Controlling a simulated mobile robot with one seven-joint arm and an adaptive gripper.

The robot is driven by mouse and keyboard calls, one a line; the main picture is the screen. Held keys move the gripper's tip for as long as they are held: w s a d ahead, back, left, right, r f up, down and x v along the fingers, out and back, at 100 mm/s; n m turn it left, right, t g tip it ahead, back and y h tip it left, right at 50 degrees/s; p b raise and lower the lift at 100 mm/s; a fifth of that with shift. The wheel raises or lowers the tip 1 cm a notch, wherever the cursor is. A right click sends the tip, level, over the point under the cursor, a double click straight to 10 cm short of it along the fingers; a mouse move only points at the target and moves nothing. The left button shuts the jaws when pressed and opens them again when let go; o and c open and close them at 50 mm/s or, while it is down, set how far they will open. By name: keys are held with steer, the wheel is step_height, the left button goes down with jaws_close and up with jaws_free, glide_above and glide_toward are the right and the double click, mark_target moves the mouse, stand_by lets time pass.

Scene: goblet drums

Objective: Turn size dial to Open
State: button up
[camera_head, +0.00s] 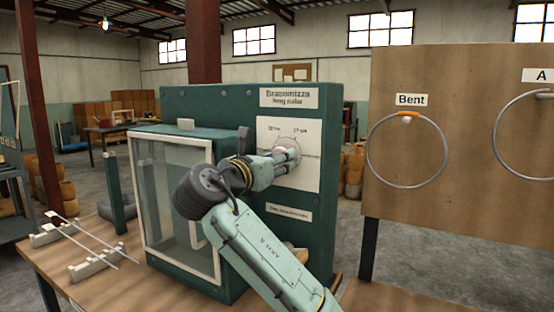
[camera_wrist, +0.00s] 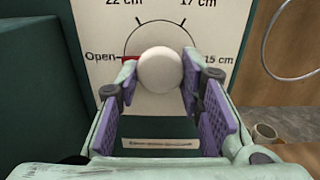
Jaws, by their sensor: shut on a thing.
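The size dial's round white knob (camera_wrist: 160,70) sits on a white panel (camera_head: 307,135) on the front of the green ring roller machine. In the wrist view its scale reads Open, 22 cm, 17 cm and 15 cm. A red pointer (camera_wrist: 129,59) shows at the knob's left side, in line with the Open mark. My gripper (camera_wrist: 158,84) has its purple-padded fingers on both sides of the knob, shut on it. In the head view my gripper (camera_head: 292,156) reaches the panel and hides most of the knob.
A clear-sided cabinet (camera_head: 172,185) stands left of the dial on the machine. A rack with thin rods (camera_head: 85,240) lies on the wooden table at left. A wooden board (camera_head: 465,205) with metal rings labelled Bent and A stands at right.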

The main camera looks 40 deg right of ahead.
steer(key=o, duration=1.1)
steer(key=shift+o, duration=0.2)
steer(key=shift+a, duration=0.1)
steer(key=v, duration=1.1)
steer(key=shift+s+a, duration=0.2)
steer(key=shift+a, duration=0.15)
steer(key=shift+f, duration=0.1)
